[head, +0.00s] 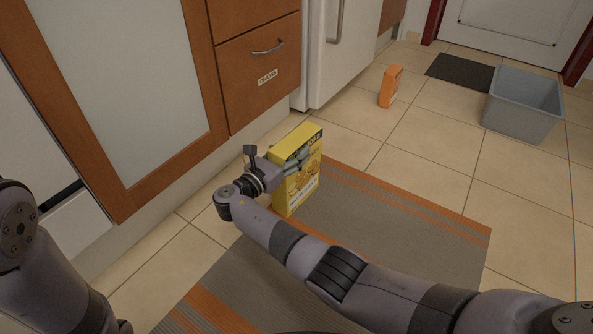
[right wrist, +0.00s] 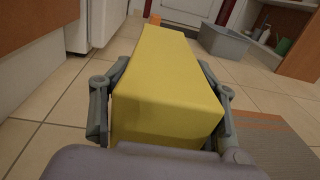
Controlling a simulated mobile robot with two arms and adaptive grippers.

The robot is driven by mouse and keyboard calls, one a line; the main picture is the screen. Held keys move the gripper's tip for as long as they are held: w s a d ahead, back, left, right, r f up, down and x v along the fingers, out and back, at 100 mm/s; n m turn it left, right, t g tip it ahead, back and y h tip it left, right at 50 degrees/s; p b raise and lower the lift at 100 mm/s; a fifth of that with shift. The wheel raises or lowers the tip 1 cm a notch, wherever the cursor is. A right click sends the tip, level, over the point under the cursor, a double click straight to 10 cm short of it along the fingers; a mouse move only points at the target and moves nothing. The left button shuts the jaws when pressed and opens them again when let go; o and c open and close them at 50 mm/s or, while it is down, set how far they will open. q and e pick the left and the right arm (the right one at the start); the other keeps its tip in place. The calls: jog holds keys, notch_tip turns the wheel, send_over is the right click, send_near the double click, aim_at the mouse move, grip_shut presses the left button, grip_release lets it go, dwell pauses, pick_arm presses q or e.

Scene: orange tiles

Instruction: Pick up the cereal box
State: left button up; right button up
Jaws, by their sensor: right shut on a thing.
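A yellow cereal box (head: 307,187) stands upright at the far left edge of the striped rug in the head view. My right gripper (head: 297,161) is at its upper part, with a finger across the printed front. In the right wrist view the box (right wrist: 167,80) fills the space between the two fingers, and the gripper (right wrist: 165,105) is shut on it. I cannot tell whether the bottom of the box touches the floor. My left arm shows at the left edge of the head view, but its gripper is out of the picture.
Wooden cabinets (head: 255,60) and a white fridge (head: 335,55) line the left. An orange box (head: 390,86) stands on the tiles further back. A grey bin (head: 522,112) and a dark mat (head: 460,72) are near the door. The striped rug (head: 400,240) is otherwise clear.

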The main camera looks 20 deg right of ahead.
grip_shut()
jog(key=shift+r, duration=0.15)
dwell(0.4)
